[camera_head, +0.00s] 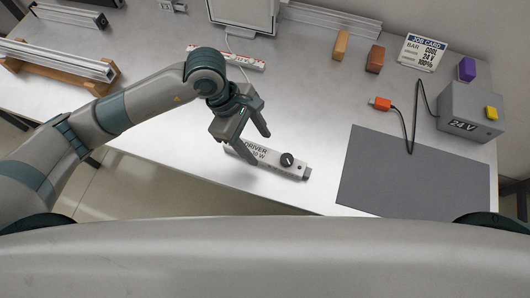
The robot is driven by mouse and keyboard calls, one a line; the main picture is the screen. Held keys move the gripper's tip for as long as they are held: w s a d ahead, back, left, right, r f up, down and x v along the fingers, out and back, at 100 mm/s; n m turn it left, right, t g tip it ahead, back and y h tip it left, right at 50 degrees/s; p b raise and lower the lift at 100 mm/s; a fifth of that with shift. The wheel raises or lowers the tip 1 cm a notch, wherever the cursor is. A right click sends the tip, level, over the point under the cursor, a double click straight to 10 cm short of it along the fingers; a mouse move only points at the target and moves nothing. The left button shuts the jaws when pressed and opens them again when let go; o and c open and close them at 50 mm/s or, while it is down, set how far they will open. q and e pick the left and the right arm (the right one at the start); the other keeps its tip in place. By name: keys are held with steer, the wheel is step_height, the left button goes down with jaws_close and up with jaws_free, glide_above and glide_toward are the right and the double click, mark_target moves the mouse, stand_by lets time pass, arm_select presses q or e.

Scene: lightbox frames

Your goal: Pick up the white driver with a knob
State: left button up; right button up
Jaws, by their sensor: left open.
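The white driver (296,170) lies flat on the table near its front edge. It is a long slim bar with printed lettering and a black round knob toward its right end. My left gripper (260,149) is open above the driver's left part, with its fingers pointing down and to the right. One finger overlaps the driver in the picture and hides some of the lettering. I cannot tell whether the finger touches it. My right gripper is not in view.
A grey mat (415,172) lies to the right of the driver. A grey 24 V box (468,108) with an orange-tipped cable stands beyond it. A job card (422,52) and small coloured blocks are at the back. A wooden rack (50,66) with bars is at left.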

mark_target(265, 154)
arm_select(q)
steer(key=shift+s+d+f+p, duration=0.15)
steer(key=shift+d+f+p, duration=0.1)
steer(key=shift+p, duration=0.15)
steer(key=shift+p+x, duration=0.5)
steer(key=shift+x, duration=0.55)
steer(key=shift+d+f, duration=0.15)
steer(key=shift+f, duration=0.5)
steer(key=c, duration=1.3)
steer(key=shift+r, duration=0.1)
